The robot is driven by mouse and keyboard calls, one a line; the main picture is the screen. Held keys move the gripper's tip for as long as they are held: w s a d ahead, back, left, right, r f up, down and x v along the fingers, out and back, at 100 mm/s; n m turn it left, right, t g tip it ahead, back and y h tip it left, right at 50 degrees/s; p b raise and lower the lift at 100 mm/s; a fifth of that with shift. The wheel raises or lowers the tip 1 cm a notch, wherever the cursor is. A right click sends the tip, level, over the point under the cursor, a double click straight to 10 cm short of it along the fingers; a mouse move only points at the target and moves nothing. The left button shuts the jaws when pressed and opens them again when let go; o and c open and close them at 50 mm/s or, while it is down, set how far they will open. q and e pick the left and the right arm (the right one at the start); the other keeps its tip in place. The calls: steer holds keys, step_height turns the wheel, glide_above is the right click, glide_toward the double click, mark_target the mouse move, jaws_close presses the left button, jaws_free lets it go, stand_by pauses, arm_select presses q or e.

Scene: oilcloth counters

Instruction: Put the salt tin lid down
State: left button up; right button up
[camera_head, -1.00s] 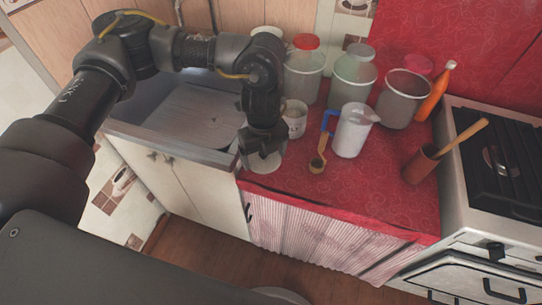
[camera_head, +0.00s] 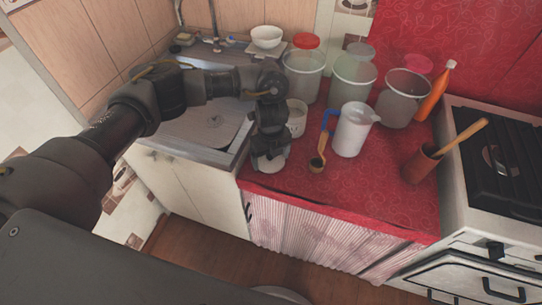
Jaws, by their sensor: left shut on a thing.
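My left gripper (camera_head: 269,159) is low over the front left corner of the red-covered counter, fingers pointing down. It is shut on a pale disc, the salt tin lid (camera_head: 266,166), which is mostly hidden under the fingers. The lid is at or just above the cloth; I cannot tell if it touches. A small white tin (camera_head: 297,118) stands just behind the gripper, partly hidden by it; I cannot tell if it is the salt tin. My right gripper is out of view.
A white jug (camera_head: 352,132) and a small scoop (camera_head: 317,163) are right of the gripper. Several clear jars (camera_head: 352,85) stand behind. A brown pot (camera_head: 419,164) is near the stove (camera_head: 500,160). The sink (camera_head: 205,125) is left. The front middle cloth (camera_head: 350,195) is clear.

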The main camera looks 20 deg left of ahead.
arm_select(q)
steer(key=o, duration=0.8)
steer(key=shift+f, duration=0.1)
steer(key=shift+r, duration=0.35)
step_height(320, 180, up, 12)
steer(key=shift+f, duration=0.15)
